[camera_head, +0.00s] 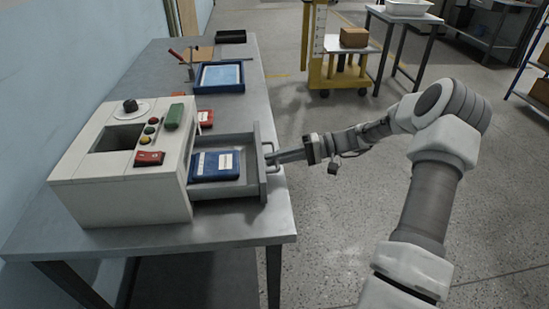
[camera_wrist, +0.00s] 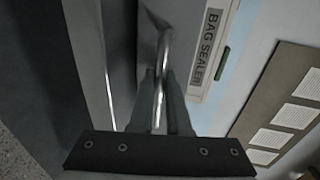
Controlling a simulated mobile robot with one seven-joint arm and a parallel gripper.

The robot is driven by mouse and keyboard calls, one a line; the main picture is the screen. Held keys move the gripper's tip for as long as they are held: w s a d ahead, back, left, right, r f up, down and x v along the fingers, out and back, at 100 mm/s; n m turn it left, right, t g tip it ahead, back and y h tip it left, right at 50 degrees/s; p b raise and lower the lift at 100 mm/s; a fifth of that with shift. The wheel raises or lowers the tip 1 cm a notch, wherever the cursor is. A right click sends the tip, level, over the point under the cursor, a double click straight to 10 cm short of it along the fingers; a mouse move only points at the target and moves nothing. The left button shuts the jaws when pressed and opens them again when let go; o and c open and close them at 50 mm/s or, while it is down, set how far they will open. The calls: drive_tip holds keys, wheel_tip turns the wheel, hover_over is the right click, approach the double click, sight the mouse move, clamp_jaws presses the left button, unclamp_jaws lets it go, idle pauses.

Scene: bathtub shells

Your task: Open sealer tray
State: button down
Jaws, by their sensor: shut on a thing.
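The sealer (camera_head: 125,170) is a white box with a dark knob, coloured buttons and a square opening on top, standing on the metal table. Its grey tray (camera_head: 257,170) is pulled out to the right, with a blue packet with a white label (camera_head: 214,166) inside. My gripper (camera_head: 272,158) is at the bar handle on the tray's front. In the wrist view my gripper (camera_wrist: 163,100) has its fingers on either side of the shiny handle (camera_wrist: 161,75), shut on it. A "BAG SEALER" label (camera_wrist: 212,45) shows beside it.
A blue-framed tray (camera_head: 219,77), a red-handled tool (camera_head: 183,60) and a black roll (camera_head: 231,37) lie farther back on the table (camera_head: 240,228). A yellow cart (camera_head: 340,60) with a box stands behind.

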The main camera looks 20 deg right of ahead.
drive_tip(key=c, duration=1.2)
unclamp_jaws()
drive_tip(key=shift+o, duration=0.2)
drive_tip(key=p+v, duration=0.2)
drive_tip(key=v, duration=1.5)
drive_tip(key=shift+d, duration=0.2)
drive_tip(key=shift+r, duration=0.15)
